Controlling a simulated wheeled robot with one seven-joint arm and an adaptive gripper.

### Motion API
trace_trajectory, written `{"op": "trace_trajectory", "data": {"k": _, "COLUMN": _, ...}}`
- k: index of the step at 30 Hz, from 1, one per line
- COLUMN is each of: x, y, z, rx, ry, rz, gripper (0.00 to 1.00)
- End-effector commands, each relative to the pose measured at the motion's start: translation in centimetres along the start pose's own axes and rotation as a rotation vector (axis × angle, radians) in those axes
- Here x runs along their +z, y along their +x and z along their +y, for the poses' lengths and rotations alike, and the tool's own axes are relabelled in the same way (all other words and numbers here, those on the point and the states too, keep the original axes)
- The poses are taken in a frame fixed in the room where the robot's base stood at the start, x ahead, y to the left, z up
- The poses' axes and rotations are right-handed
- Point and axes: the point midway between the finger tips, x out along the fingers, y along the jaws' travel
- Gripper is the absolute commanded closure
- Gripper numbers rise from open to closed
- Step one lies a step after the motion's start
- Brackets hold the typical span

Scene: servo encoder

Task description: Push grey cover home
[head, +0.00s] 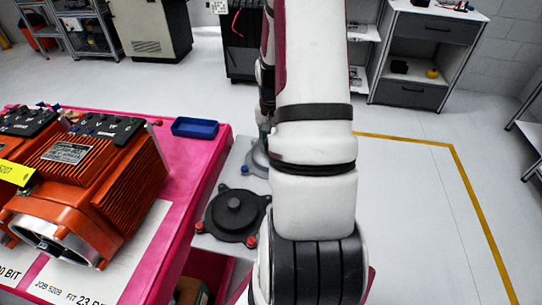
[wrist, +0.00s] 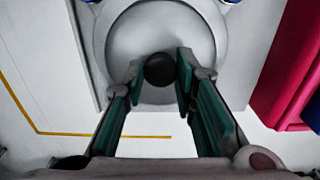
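The grey cover (wrist: 122,38) fills the top middle of the wrist view. It is a round, pale grey disc with a black knob (wrist: 160,70) and blue bolt heads at its upper edge. My gripper (wrist: 161,72) has its two teal-padded fingers on either side of the knob, close together and apparently touching it. In the head view the grey cover (head: 258,160) is mostly hidden behind my arm, and my fingers are hidden there. The cover appears to be over the grey stand beside the pink bench.
A black round cover (head: 235,213) with red bolts lies on the grey stand nearer me. Orange motors (head: 85,165) stand on the pink bench (head: 205,160) to the left, with a blue tray (head: 195,127) behind them. Open floor with a yellow line lies to the right.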

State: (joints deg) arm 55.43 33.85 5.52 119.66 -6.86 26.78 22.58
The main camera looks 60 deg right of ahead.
Motion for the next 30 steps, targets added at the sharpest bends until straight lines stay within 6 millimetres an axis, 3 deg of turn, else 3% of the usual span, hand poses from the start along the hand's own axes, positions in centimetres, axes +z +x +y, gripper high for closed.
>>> {"op": "trace_trajectory", "data": {"k": 5, "x": 0.0, "y": -0.4, "z": 0.0, "rx": -0.001, "ry": 0.0, "rz": 0.001, "gripper": 1.0}}
{"op": "trace_trajectory", "data": {"k": 30, "x": 0.0, "y": -7.2, "z": 0.0, "rx": -0.001, "ry": 0.0, "rz": 0.002, "gripper": 1.0}}
